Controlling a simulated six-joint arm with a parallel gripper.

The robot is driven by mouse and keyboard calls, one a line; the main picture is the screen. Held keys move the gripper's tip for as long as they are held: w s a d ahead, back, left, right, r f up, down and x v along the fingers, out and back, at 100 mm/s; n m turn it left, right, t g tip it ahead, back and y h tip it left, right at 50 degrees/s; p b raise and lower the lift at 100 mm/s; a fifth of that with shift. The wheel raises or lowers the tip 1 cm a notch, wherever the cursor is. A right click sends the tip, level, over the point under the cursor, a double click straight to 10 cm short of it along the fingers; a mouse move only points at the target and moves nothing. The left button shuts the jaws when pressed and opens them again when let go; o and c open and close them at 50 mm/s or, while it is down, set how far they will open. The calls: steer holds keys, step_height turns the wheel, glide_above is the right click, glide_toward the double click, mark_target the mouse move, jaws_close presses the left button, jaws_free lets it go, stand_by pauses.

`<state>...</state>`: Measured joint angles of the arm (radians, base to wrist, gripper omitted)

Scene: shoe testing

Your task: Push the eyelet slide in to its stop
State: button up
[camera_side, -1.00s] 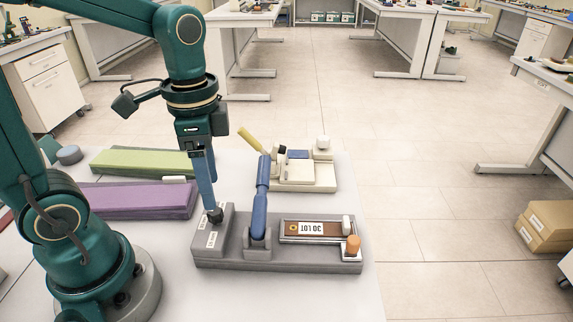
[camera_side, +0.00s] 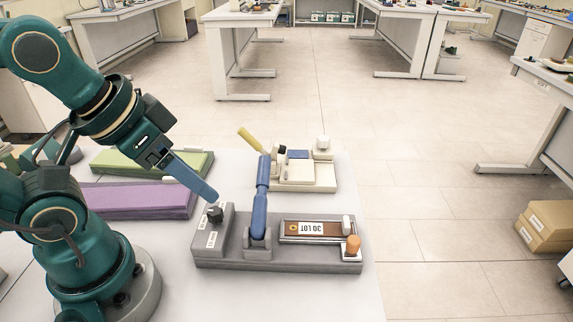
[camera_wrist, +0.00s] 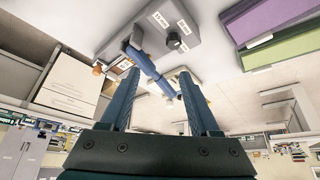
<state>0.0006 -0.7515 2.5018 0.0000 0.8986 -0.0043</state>
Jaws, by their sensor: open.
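The grey fixture (camera_side: 205,258) stands on the white table, with an upright blue lever (camera_side: 262,190) in its middle. On its right half is a slide tray holding a brown strip (camera_side: 330,230) with a white "30 LOT" label, and an orange knob (camera_side: 353,244) at its right end. A dark round knob (camera_side: 215,213) sits on the left block between white labels; it also shows in the wrist view (camera_wrist: 173,40). My gripper (camera_side: 212,197) is just up and left of this knob, slanted. In the wrist view its blue fingers (camera_wrist: 157,78) are apart and empty.
A cream device (camera_side: 305,178) with a yellow handle stands behind the fixture. Purple (camera_side: 140,200) and green (camera_side: 190,163) pads lie to the left. A strip of bare table lies right and in front of the fixture.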

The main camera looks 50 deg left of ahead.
steer(key=shift+r, duration=0.15)
steer(key=c, duration=0.8)
steer(key=w+r, duration=0.2)
steer(key=w+d+r+m, duration=0.1)
steer(key=w+r, duration=0.1)
steer(key=w+d+r+m, duration=0.1)
steer(key=w+r, duration=0.1)
steer(key=shift+w+d+r+t+h, duration=0.1)
steer(key=shift+w+r+t+h, duration=0.2)
steer(key=shift+t+h, duration=0.1)
jaws_close()
steer(key=m+g+h, duration=0.2)
steer(key=m, duration=0.3)
glide_above(361, 253)
steer(key=w+a, duration=0.2)
step_height(361, 253, down, 4)
steer(key=shift+g, duration=0.6)
steer(key=shift+s+d+f, duration=0.25)
steer(key=shift+d+f, duration=0.05)
steer(key=shift+f, duration=1.85)
steer(key=shift+s+d+f, duration=0.2)
steer(key=shift+d+f, duration=0.05)
steer(key=shift+f, duration=1.85)
steer(key=shift+s+d+f, duration=0.25)
steer(key=shift+d+f, duration=0.05)
steer(key=shift+f, duration=1.85)
